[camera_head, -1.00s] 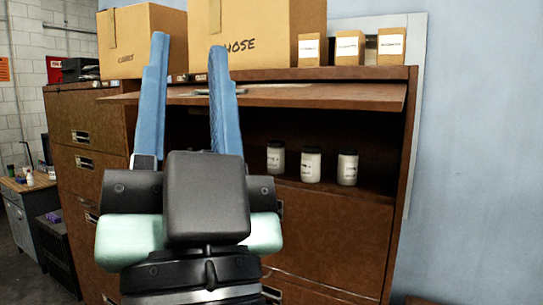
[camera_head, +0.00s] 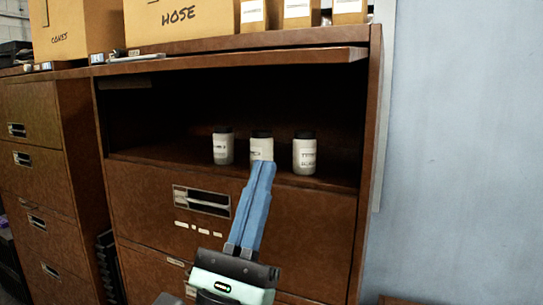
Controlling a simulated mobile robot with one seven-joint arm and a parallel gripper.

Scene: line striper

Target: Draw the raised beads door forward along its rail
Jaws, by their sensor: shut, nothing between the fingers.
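The raised door (camera_head: 240,60) is a brown panel lying nearly level at the top of the open compartment, its front edge sticking out a little past the cabinet front. Below it, three white jars with dark lids stand on the compartment floor: a left jar (camera_head: 223,146), a middle jar (camera_head: 261,146) and a right jar (camera_head: 304,153). My gripper (camera_head: 263,165) is shut and empty, blue fingers together and pointing up. It shows in front of the middle jar and hides its lower part. I cannot tell whether it touches the jar.
The brown cabinet (camera_head: 150,200) has a closed drawer with a metal handle (camera_head: 202,201) under the compartment. Cardboard boxes, including one marked HOSE (camera_head: 180,20), stand on top. Another drawer cabinet (camera_head: 38,150) stands at the left. A blue wall (camera_head: 460,150) is at the right.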

